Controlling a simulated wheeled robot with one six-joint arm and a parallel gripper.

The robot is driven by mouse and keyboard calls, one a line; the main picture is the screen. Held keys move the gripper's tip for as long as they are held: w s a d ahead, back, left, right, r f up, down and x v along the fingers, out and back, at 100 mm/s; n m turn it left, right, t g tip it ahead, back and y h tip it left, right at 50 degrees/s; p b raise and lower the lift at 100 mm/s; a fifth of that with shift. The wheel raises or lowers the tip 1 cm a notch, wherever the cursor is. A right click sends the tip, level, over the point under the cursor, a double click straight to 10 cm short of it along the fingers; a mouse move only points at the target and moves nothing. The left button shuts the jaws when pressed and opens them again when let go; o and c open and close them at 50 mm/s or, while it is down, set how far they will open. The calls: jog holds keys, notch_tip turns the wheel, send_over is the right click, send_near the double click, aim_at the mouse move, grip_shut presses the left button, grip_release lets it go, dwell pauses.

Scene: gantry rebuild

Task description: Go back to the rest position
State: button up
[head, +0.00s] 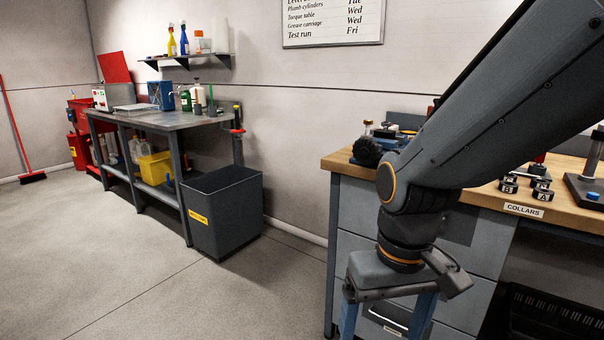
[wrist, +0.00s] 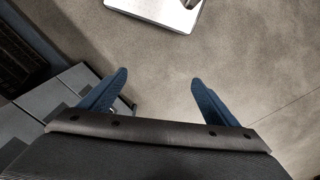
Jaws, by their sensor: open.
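My gripper (wrist: 157,90) points down at the floor, its two blue fingers apart with nothing between them in the wrist view. In the head view my gripper (head: 385,325) hangs in front of the grey drawers of the workbench (head: 332,225), below its wooden top. The fingertips are cut off by the lower edge of that view.
Collars (head: 541,189) stand on the bench top by a label. A dark bin (head: 224,215) stands beside a grey metal table (head: 165,122) with bottles. The floor (head: 110,260) at the left is clear. A pale metal plate (wrist: 160,12) shows in the wrist view.

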jog(key=d+r+m+p, duration=0.2)
jog(key=d+r+p, duration=0.4)
jog(key=p, duration=0.5)
jog(key=shift+s+d+r+p, duration=0.2)
jog(key=shift+d+r+p, duration=0.1)
jog(key=shift+d, duration=0.15)
